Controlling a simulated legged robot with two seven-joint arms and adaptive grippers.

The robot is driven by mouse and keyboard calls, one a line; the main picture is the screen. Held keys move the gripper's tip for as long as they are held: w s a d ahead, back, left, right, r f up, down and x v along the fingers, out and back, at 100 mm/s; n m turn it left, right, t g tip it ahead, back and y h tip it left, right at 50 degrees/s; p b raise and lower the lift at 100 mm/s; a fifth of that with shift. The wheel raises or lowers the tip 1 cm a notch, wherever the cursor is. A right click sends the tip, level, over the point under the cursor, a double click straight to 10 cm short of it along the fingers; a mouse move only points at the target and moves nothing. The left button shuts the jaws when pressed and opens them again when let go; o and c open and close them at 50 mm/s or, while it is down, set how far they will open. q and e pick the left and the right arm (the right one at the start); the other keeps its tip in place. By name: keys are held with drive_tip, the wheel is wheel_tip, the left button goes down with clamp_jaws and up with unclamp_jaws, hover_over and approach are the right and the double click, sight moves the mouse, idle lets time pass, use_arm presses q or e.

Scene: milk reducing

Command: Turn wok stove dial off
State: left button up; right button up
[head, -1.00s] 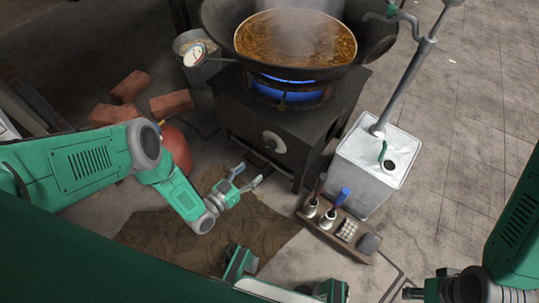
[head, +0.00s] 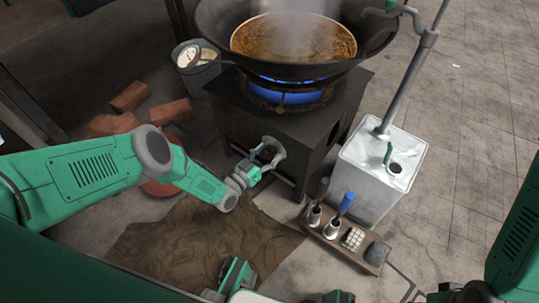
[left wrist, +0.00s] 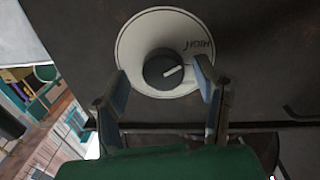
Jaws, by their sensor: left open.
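The stove dial (left wrist: 163,72) is a dark round knob on a white round plate (left wrist: 140,35) on the stove's front. Its white pointer mark slants right, towards lettering that looks like HIGH. My left gripper (head: 269,154) is at the stove front in the head view, where it partly hides the dial. In the left wrist view its open fingers (left wrist: 161,72) stand on either side of the knob; I cannot tell whether they touch it. The dark stove (head: 300,130) has a blue flame (head: 290,95) burning under the wok (head: 375,55). My right gripper is barely visible at the bottom right.
A metal can (head: 375,185) with a pipe stands right of the stove. A wooden rack (head: 345,240) with bottles sits in front of it. A brown cloth (head: 175,245) covers the floor in front.

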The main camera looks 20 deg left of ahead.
use_arm(q)
drive_tip(key=shift+w, duration=0.2)
drive_tip(key=shift+a, duration=0.25)
drive_tip(key=shift+d, duration=0.1)
drive_tip(key=c, duration=1.1)
drive_tip(key=shift+d, duration=0.1)
drive_tip(key=shift+c, duration=0.2)
use_arm(e)
drive_tip(key=shift+a, duration=0.15)
